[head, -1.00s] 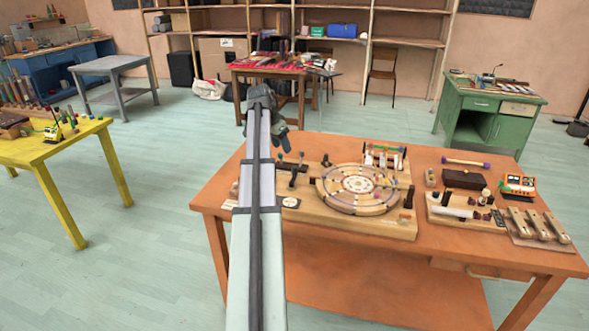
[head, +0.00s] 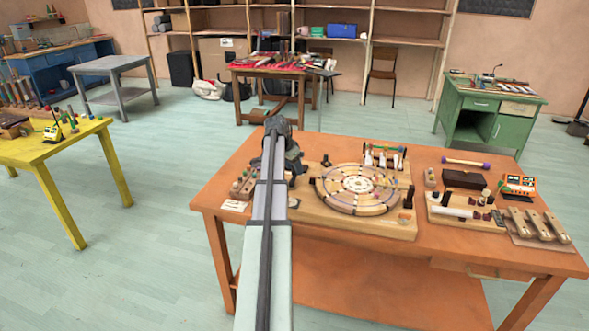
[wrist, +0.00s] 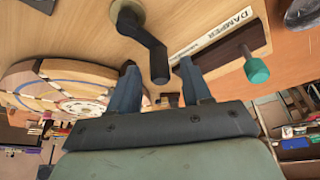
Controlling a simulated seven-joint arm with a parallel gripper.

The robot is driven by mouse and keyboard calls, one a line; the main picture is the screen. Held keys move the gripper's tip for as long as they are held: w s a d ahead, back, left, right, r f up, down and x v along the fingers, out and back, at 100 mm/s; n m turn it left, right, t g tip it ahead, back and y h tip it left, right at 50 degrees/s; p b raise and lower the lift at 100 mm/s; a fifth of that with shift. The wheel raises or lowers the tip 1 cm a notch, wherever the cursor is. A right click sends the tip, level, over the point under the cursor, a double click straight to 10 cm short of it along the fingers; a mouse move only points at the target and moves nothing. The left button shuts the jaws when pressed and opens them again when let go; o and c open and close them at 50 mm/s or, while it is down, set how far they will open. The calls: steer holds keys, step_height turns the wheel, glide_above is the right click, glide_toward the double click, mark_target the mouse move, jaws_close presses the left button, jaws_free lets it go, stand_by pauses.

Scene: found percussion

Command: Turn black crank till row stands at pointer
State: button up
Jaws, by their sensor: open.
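The black crank (wrist: 148,38) shows in the wrist view, its arm slanting from a round hub on the wooden board to a thick handle end. My gripper (wrist: 158,72) is open, with one finger on each side of the handle end in the picture; I cannot tell whether either touches it. In the head view my gripper (head: 290,158) is over the board's left part, and my arm hides the crank. The round wheel (head: 357,187) with rings and coloured pegs lies on the board, and also shows in the wrist view (wrist: 52,95). I cannot make out the pointer clearly.
A "DAMPER" label (wrist: 215,35) and a green-knobbed lever (wrist: 257,70) are right of the crank in the wrist view. A peg block (head: 243,183) is left of my gripper. Small instruments and an orange device (head: 518,186) crowd the table's right side.

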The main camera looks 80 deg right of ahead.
steer(key=shift+s+d+f, duration=0.1)
steer(key=shift+d+f, duration=0.1)
steer(key=shift+f, duration=0.4)
jaws_close()
